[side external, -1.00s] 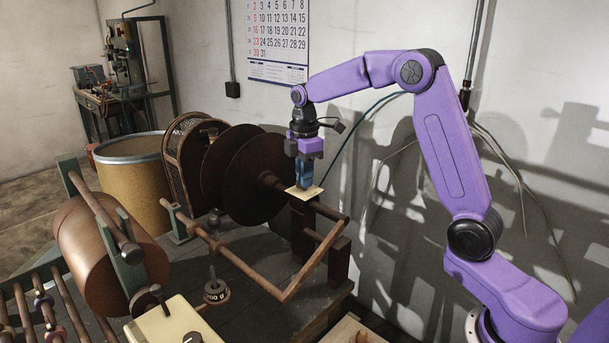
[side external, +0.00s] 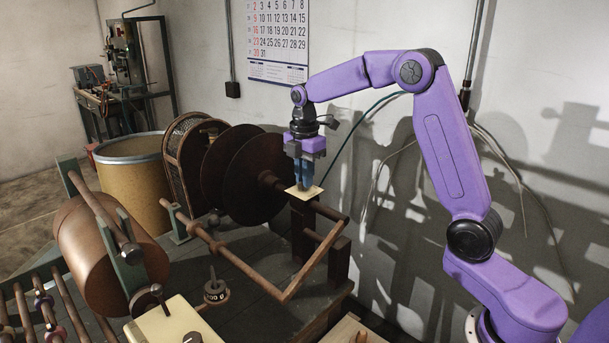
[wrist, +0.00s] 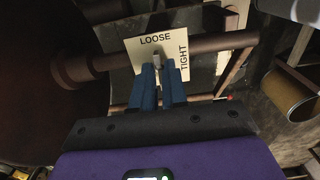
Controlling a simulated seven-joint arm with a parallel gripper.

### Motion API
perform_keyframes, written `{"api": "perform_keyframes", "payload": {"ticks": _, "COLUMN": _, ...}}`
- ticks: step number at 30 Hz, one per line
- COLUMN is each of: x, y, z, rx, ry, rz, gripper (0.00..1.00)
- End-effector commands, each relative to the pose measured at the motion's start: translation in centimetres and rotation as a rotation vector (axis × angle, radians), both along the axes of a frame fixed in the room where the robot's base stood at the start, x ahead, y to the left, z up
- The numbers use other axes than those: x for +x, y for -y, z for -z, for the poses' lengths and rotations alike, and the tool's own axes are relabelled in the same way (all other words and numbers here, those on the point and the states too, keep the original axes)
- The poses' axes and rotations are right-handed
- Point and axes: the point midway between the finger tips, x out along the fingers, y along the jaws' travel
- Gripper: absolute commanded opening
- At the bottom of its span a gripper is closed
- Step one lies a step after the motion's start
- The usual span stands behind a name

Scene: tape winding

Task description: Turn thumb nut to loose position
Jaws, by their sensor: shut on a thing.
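The thumb nut (wrist: 157,61) shows in the wrist view as a small grey piece between my fingertips. Most of it is hidden by the fingers. It sits on a cream plate (wrist: 196,62) marked LOOSE on one edge and TIGHT on the adjoining edge. In the side view the plate (side external: 314,194) lies near the spool shaft, atop a dark post. My gripper (side external: 304,186), with blue fingers, points down over the plate and is shut on the nut. The gripper's fingertips (wrist: 157,68) are close to the plate. I cannot tell exactly which mark the nut points to.
Large brown spool discs (side external: 255,178) stand close left of my gripper. A brown rod frame (side external: 296,287) runs in front of the post. A weight with a hook (side external: 215,291) stands on the bench. The wall is behind.

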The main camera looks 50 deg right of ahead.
Motion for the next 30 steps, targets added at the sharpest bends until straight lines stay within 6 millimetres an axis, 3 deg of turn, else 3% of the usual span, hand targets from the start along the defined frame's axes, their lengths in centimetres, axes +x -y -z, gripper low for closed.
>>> {"api": "perform_keyframes", "payload": {"ticks": 3, "x": 0.1, "y": -0.1, "z": -0.1, "rx": 0.001, "ry": 0.004, "rz": 0.0, "gripper": 0.0}}
{"api": "perform_keyframes", "payload": {"ticks": 4, "x": 0.1, "y": -0.1, "z": -0.1, "rx": 0.001, "ry": 0.004, "rz": 0.0, "gripper": 0.23}}
{"api": "perform_keyframes", "payload": {"ticks": 5, "x": 0.1, "y": -0.1, "z": -0.1, "rx": 0.001, "ry": 0.004, "rz": 0.0, "gripper": 0.33}}
{"api": "perform_keyframes", "payload": {"ticks": 6, "x": 0.1, "y": -0.1, "z": -0.1, "rx": 0.001, "ry": 0.004, "rz": 0.0, "gripper": 0.36}}
{"api": "perform_keyframes", "payload": {"ticks": 14, "x": 0.0, "y": 0.0, "z": -0.1, "rx": 0.0, "ry": 0.002, "rz": 0.001, "gripper": 0.36}}
{"api": "perform_keyframes", "payload": {"ticks": 19, "x": 0.1, "y": 0.0, "z": -1.2, "rx": 0.0, "ry": 0.004, "rz": 0.001, "gripper": 0.36}}
{"api": "perform_keyframes", "payload": {"ticks": 30, "x": 0.1, "y": -0.1, "z": -8.4, "rx": 0.0, "ry": 0.006, "rz": 0.001, "gripper": 0.36}}
